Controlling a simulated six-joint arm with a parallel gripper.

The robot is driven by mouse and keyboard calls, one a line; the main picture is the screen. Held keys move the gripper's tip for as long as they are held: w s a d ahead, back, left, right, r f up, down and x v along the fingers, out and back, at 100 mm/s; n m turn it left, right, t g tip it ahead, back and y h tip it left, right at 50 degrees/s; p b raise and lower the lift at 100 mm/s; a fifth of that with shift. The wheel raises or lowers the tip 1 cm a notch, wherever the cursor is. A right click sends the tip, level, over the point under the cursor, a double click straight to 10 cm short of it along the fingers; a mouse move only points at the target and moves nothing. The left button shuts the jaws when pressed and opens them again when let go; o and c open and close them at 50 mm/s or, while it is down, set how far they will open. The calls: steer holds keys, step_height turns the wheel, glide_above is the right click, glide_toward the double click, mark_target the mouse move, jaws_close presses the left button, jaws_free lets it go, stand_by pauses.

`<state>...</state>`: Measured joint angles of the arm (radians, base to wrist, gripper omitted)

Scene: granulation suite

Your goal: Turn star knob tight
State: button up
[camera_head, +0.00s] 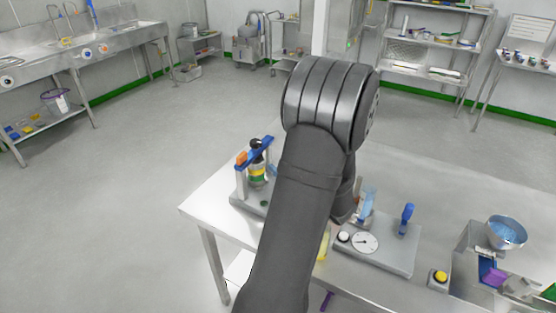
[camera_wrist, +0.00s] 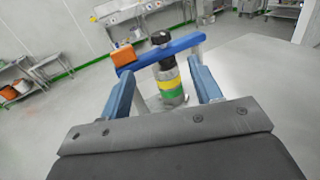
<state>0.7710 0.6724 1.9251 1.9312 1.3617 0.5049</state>
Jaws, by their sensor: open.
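The black knob (camera_head: 256,144) sits on top of a clamp stand with a blue crossbar (camera_head: 262,150), at the left of the steel table. It also shows in the wrist view (camera_wrist: 160,39), upright above a cylinder (camera_wrist: 170,82) with yellow and green bands. An orange block (camera_wrist: 124,55) is at the bar's left end. My gripper (camera_wrist: 160,70) is open, its two blue fingers apart and the banded cylinder between them in the picture. The knob appears beyond the fingertips; no contact shows.
On the table (camera_head: 205,205), a plate with a round dial (camera_head: 364,242) and a blue handle (camera_head: 406,215) stands right of my arm. A yellow button box (camera_head: 438,279) and a metal bowl (camera_head: 506,233) are farther right. The floor left of the table is clear.

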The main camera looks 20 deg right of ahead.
steer(key=shift+s, duration=0.15)
steer(key=n+g+y, duration=0.3)
steer(key=n+y, duration=0.1)
steer(key=y, duration=0.1)
glide_toward(251, 141)
steer(key=x, duration=1)
steer(key=shift+w+d+f, duration=0.15)
steer(key=shift+w+f, duration=0.1)
steer(key=shift+w, duration=0.2)
steer(key=shift+c, duration=0.5)
